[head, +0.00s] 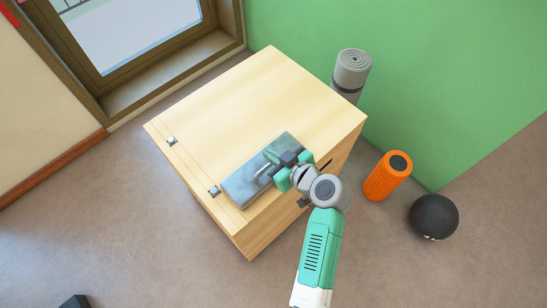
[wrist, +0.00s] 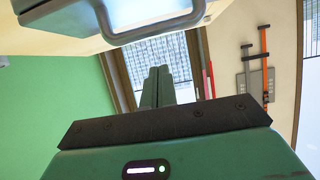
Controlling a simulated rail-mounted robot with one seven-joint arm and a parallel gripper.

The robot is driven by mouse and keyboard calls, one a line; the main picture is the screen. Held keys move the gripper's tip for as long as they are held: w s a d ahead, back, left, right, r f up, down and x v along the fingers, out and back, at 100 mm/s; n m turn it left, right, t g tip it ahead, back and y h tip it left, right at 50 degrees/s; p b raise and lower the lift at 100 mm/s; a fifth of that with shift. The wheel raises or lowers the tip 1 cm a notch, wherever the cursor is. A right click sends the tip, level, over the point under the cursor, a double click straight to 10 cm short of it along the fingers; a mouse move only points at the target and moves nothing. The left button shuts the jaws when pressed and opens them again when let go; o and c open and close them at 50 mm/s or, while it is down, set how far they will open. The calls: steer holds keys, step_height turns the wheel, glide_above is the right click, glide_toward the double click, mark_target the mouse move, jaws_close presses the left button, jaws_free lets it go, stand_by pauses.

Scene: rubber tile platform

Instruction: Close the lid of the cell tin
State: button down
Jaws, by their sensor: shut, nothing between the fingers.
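The cell tin (head: 241,190) is a flat, blue-grey metallic case lying on top of a pale wooden box, near its front right edge. It looks flat from above, but I cannot tell whether its lid is fully down. My gripper (head: 272,168) is over the tin's right part and hides some of it. In the wrist view my gripper's fingers (wrist: 160,88) are together with nothing between them. A rounded metallic edge or handle (wrist: 155,30) shows at the top of that view, beyond the fingertips; I cannot tell whether the fingers touch it.
The wooden box (head: 235,110) has metal hinges on its left side, and its top behind the tin is clear. A grey roller (head: 351,70), an orange roller (head: 385,180) and a black ball (head: 433,217) stand right of it. A window is at the back left.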

steer(key=s+d+p, duration=0.2)
steer(key=s+d, duration=0.4)
steer(key=shift+s+d, duration=0.35)
steer(key=shift+s, duration=0.05)
